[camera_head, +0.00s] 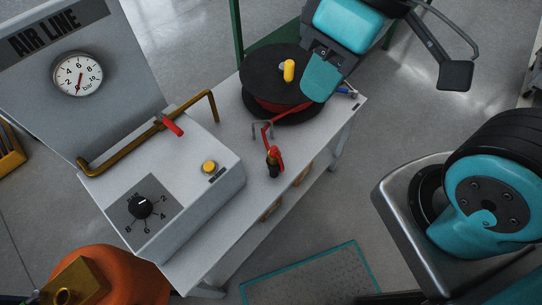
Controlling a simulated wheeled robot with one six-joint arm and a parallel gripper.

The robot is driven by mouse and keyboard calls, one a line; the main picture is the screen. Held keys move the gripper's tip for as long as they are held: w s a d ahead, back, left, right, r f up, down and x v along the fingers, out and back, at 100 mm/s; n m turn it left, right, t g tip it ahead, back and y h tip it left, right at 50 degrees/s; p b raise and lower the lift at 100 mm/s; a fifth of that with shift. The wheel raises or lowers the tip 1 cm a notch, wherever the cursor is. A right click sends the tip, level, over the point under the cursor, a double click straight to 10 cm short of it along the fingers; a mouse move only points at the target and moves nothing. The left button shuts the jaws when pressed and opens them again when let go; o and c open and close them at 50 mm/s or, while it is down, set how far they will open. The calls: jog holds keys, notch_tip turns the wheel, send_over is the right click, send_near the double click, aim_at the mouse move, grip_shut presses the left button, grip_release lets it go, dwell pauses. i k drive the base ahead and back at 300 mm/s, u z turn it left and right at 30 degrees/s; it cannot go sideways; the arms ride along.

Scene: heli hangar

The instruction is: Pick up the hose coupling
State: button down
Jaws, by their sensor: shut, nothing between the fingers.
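The hose coupling (273,163) is a small dark piece with a brass-coloured band and red parts. It stands at the right edge of the light grey bench, in front of the hose reel (263,80), with red hose beside it. My gripper (319,82) is at the upper middle, its teal end over the right rim of the reel. It is shut and empty, apart from the coupling and farther back. The separate fingertips are hard to make out from this angle.
A grey panel with a gauge (78,74), a bent brass pipe with a red valve handle (172,126), a yellow button (209,167) and a black dial (140,206) stand left of the coupling. A blue-handled item (346,91) lies behind. An orange tank (105,276) is at lower left.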

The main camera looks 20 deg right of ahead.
aim_at(272, 160)
jog(key=u, duration=1.8)
jog(key=k, duration=0.55)
jog(key=u, duration=1.15)
jog(key=i, duration=0.85)
jog(key=z, duration=2.15)
